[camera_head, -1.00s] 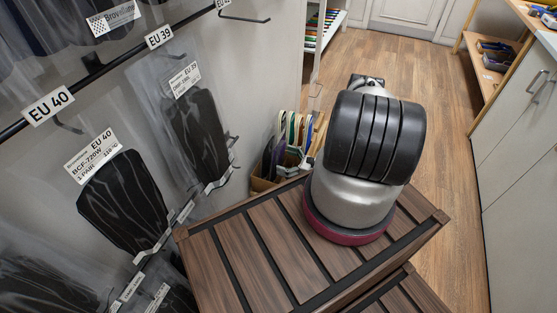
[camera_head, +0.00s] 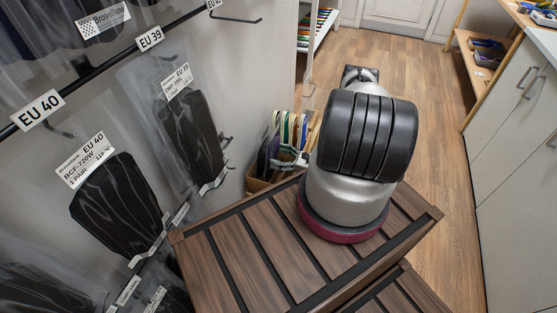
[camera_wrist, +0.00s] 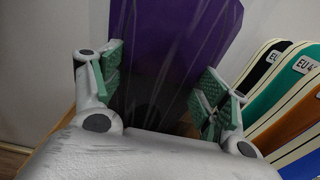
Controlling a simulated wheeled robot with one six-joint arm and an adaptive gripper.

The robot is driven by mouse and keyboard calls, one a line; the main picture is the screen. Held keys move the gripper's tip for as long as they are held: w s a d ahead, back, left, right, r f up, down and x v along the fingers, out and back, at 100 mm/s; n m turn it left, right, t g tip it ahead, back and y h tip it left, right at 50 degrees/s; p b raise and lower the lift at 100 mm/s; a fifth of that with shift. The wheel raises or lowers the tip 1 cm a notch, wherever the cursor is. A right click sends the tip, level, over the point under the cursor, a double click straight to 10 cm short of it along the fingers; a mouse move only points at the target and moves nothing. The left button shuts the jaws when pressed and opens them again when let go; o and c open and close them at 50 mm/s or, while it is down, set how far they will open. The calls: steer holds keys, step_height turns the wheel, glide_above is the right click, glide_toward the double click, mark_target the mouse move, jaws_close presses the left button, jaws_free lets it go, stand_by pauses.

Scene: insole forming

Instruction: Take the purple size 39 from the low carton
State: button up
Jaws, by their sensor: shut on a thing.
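A tall purple sheet (camera_wrist: 170,35), dark towards its lower end, stands between the green-padded fingers of my gripper (camera_wrist: 160,80) in the wrist view. My gripper is shut on it. No size label on the purple sheet can be read. The low brown carton (camera_head: 256,185) stands on the floor beyond the slatted wooden top in the head view, with several upright coloured sheets in it. My arm partly hides the carton there. I cannot tell whether the purple sheet is clear of the carton.
White-edged sheets, one green (camera_wrist: 287,78) and one orange (camera_wrist: 300,128), stand close right of my gripper. A pale wall is behind. In the head view, bagged dark sheets (camera_head: 118,205) hang on hooks at the left. The wooden floor (camera_head: 440,170) at the right is clear.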

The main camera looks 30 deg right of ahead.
mark_target(274, 137)
steer(key=r, duration=1)
steer(key=shift+s+d+r, duration=0.1)
steer(key=shift+s+d, duration=0.05)
steer(key=shift+s, duration=0.05)
steer(key=v, duration=1.7)
steer(key=shift+s+d, duration=0.2)
steer(key=shift+s, duration=0.05)
